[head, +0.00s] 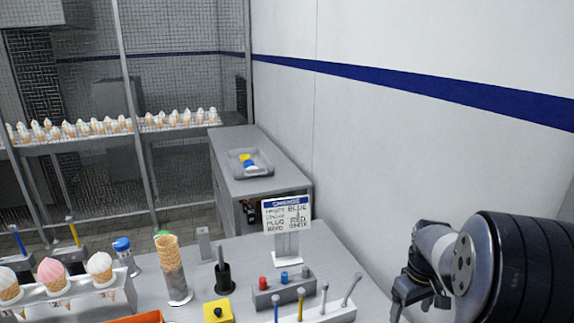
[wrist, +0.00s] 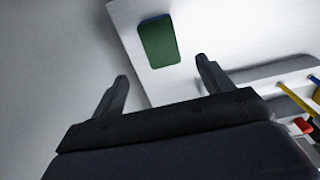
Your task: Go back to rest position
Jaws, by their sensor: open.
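My gripper (head: 408,290) is at the lower right of the head view, beside the right wall and right of the grey table (head: 335,262). In the wrist view my gripper (wrist: 163,80) shows two dark fingers spread apart with nothing between them. Beyond the fingers in the wrist view are a white surface and a dark green rounded pad (wrist: 159,41). My arm's dark ribbed wrist part fills the right edge of the head view.
A rack with coloured rods (head: 315,312), a block with coloured plugs (head: 284,289) and a sign (head: 287,215) stand on the table. A cone stack (head: 170,268) and a holder of ice-cream cones (head: 75,300) stand left. The wall (head: 400,170) is close on the right.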

